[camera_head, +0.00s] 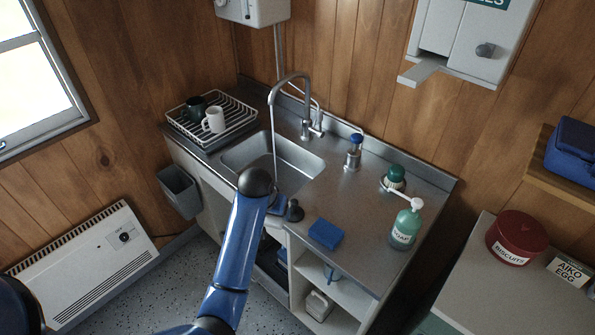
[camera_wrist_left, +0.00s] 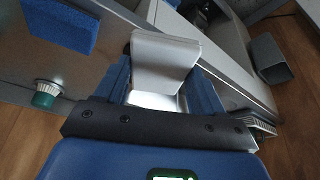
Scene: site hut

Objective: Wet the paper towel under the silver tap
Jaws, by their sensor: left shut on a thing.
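My left gripper (camera_head: 281,206) is at the front edge of the steel sink (camera_head: 300,156), partly hidden behind my own wrist. In the left wrist view its blue fingers (camera_wrist_left: 162,88) are shut on a folded white paper towel (camera_wrist_left: 166,62). A pale piece of the towel (camera_head: 274,222) shows below the gripper in the head view. The silver tap (camera_head: 291,77) arches over the sink. A thin pale line, which looks like running water, drops from its spout towards my gripper. I cannot tell whether it touches the towel. My right gripper is not in view.
A blue sponge (camera_head: 326,233), a soap bottle (camera_head: 406,226), a green-topped item (camera_head: 395,176) and a blue-topped dispenser (camera_head: 353,152) stand on the counter right of the sink. A dish rack (camera_head: 215,118) with mugs is left. A grey bin (camera_head: 179,190) hangs at the counter's left front.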

